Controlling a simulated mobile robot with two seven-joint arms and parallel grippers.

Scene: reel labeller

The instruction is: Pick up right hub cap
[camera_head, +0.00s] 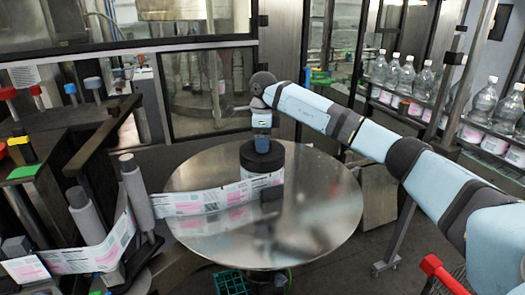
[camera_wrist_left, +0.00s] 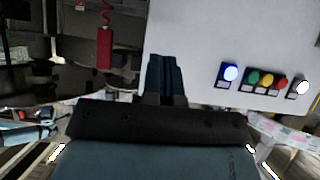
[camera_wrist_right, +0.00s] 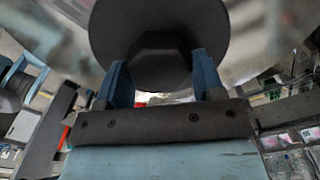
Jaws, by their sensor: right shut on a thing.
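The right hub cap (camera_head: 262,157) is a black round disc on top of the label reel, on the round metal turntable (camera_head: 315,215). In the right wrist view the hub cap (camera_wrist_right: 158,20) fills the top middle, with a hexagonal knob (camera_wrist_right: 158,62) facing me. My right gripper (camera_head: 262,146) points down at the cap from above. In its wrist view its blue fingers (camera_wrist_right: 158,80) stand on either side of the knob, shut on it. My left gripper (camera_wrist_left: 165,78) shows only in the left wrist view, its blue fingers together with nothing visible between them.
A printed label strip (camera_head: 205,200) runs from the reel leftward around grey rollers (camera_head: 137,190). A panel with coloured buttons (camera_wrist_left: 255,78) stands near my left gripper. Bottles (camera_head: 485,100) line a conveyor at the right. The turntable's front and right are clear.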

